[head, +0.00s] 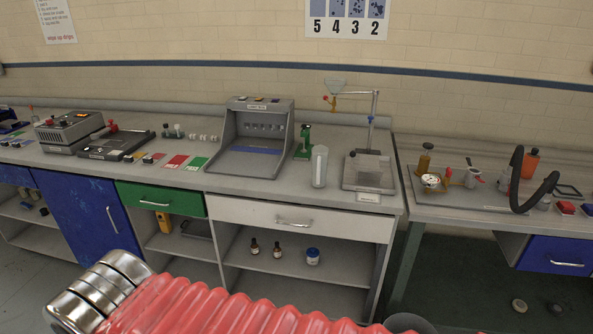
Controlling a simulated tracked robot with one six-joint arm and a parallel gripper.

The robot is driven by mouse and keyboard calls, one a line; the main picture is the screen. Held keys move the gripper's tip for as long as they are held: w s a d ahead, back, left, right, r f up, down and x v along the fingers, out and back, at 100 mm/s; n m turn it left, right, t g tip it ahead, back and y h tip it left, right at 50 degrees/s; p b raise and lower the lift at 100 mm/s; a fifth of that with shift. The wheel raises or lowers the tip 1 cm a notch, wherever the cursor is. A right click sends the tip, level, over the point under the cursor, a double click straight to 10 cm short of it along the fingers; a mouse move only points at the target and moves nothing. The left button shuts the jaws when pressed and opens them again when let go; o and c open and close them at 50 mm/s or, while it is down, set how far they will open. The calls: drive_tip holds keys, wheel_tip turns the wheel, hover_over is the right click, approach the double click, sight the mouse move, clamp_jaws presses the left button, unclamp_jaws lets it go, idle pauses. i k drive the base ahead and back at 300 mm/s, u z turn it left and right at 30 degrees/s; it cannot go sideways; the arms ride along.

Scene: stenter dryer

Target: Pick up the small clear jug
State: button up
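I cannot single out the small clear jug with certainty. A tall pale, translucent cylinder-like vessel (319,167) stands upright on the middle bench, between the grey open-fronted box and the balance-like stand. A small greyish vessel (545,201) stands further right, near a black curved hose. My arm, in a red ribbed sleeve with metal rings, crosses the bottom of the head view. My gripper does not show.
A grey open-fronted box (262,130), a green stand (303,142) and a glass funnel stand (373,120) crowd the middle bench. The black curved hose (551,180) arches over the right bench. Small discs (519,305) lie on the floor.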

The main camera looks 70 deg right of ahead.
sight(319, 170)
drive_tip(key=u, duration=1)
drive_tip(key=k, duration=1.45)
drive_tip(key=z, duration=1.05)
drive_tip(key=i, duration=0.5)
